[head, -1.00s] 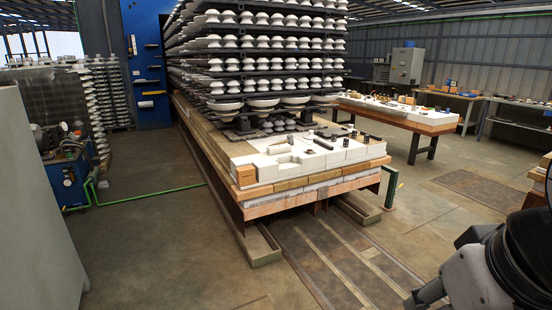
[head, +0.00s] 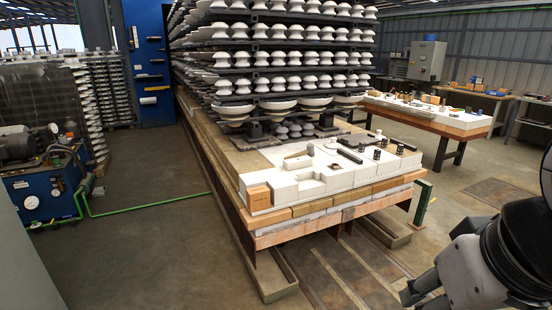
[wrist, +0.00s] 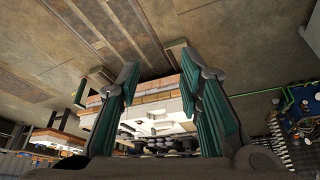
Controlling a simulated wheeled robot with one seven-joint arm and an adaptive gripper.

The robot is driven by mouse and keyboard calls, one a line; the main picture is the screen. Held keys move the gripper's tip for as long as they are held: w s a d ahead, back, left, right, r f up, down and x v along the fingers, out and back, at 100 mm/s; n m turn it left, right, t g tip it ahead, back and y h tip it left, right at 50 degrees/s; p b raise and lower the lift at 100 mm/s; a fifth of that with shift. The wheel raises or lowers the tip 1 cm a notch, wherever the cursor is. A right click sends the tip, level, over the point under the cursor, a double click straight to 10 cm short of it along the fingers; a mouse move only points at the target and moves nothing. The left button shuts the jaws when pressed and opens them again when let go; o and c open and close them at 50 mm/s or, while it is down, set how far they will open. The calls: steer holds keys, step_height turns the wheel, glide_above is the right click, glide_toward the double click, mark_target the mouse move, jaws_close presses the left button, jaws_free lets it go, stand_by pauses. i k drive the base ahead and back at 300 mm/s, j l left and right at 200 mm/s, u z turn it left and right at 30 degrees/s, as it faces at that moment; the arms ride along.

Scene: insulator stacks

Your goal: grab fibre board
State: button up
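White slabs and blocks (head: 376,166) that look like board lie on the front of a kiln car (head: 300,222) in the head view. I cannot tell which piece is the fibre board. Small dark cylinders, a dark bar and a small orange brick (head: 258,196) sit among them. My gripper shows in the wrist view (wrist: 160,64) with its two teal fingers wide apart and nothing between them. The kiln car's layered edge (wrist: 156,98) shows beyond the fingers, well apart from them. In the head view, my arm is at the lower right, away from the car.
Shelves of white insulators (head: 270,55) rise behind the slabs. A long table (head: 430,115) with small items stands at the back right. A blue pump unit (head: 40,185) and a green hose (head: 150,203) are at the left. The floor at the front left is clear.

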mark_target(290, 164)
steer(key=i+l+z, duration=0.1)
steer(key=i, duration=1)
steer(key=i+l, duration=0.15)
steer(key=i, duration=1)
steer(key=i+l+u, duration=0.25)
steer(key=i, duration=0.25)
steer(key=i+l+u, duration=0.3)
steer(key=i, duration=0.2)
steer(key=j, duration=0.1)
